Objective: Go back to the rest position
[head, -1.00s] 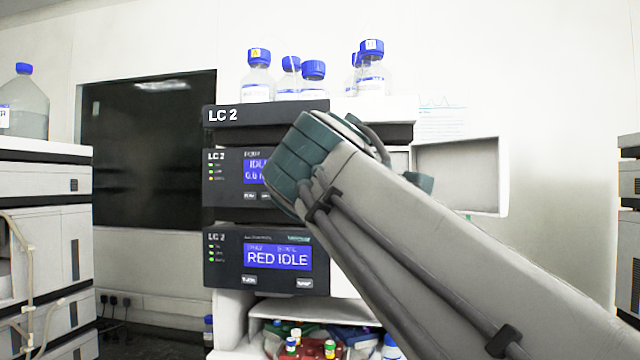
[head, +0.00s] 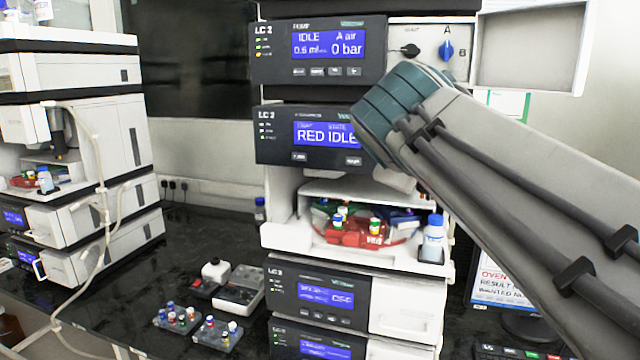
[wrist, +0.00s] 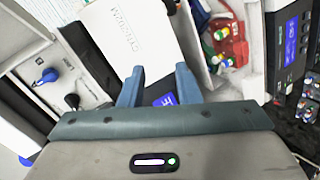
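My gripper (wrist: 159,73) shows in the wrist view with its two blue fingers apart and nothing clearly held between them. Beyond the fingertips is a white panel (wrist: 135,35) with lettering on it, part of the LC 2 stack. In the head view my arm reaches in from the lower right, in front of the right side of the LC 2 stack (head: 320,40). The gripper itself is hidden there behind the arm's teal joint.
An open bay holds a red tray (head: 355,236) of capped vials and a blue-capped bottle (head: 433,240). Vial racks (head: 218,333) and a small device (head: 238,290) stand on the dark bench. Another instrument stack (head: 75,75) is at left. A monitor (head: 500,285) stands at lower right.

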